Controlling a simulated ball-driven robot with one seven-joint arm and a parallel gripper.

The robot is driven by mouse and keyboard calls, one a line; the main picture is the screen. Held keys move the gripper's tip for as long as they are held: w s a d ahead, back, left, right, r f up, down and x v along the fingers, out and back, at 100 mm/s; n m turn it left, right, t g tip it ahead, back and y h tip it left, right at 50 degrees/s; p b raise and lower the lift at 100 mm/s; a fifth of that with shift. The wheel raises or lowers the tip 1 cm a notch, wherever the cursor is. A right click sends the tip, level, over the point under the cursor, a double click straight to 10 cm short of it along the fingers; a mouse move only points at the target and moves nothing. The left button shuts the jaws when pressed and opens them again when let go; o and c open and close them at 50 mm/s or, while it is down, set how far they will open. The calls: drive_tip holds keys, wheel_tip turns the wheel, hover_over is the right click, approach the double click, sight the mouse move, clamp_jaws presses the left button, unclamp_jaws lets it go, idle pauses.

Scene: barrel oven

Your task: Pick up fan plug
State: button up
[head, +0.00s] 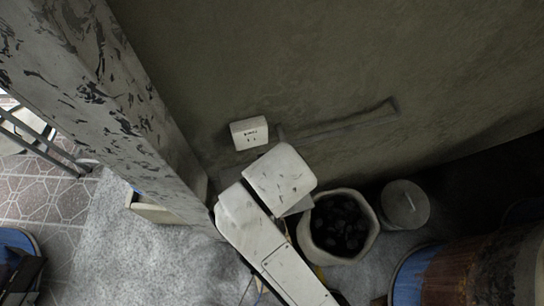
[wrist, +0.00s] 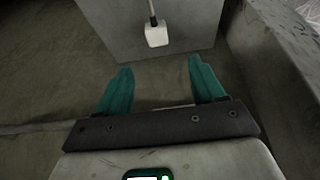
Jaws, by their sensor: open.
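A small white block with a dark cord or stem, which looks like the fan plug (wrist: 156,35), shows at the top of the wrist view. It is against a grey surface, beyond my fingertips and apart from them. My gripper (wrist: 162,66) is open, with two teal fingers spread wide and nothing between them. In the head view my white arm reaches toward the wall and its fingers are hidden. I cannot make out the plug in the head view.
A white socket box (head: 249,133) is on the dark wall (head: 330,60), with a conduit (head: 340,124) to its right. A worn pillar (head: 120,115) stands at the left. A pale pot of black lumps (head: 368,240) and a round grey lidded can (head: 404,205) stand right of my arm.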

drive_tip(key=x, duration=0.5)
drive_tip(key=shift+w, duration=0.15)
drive_tip(key=x, duration=0.2)
drive_tip(key=s+x, duration=0.1)
drive_tip(key=x, duration=0.1)
drive_tip(key=shift+w+d+f, duration=0.15)
drive_tip(key=shift+d+f, duration=0.1)
drive_tip(key=shift+f, duration=0.15)
drive_tip(key=shift+w+f, duration=0.2)
drive_tip(key=shift+f, duration=0.3)
drive_tip(key=shift+c, duration=0.5)
drive_tip(key=shift+s, duration=0.1)
clamp_jaws()
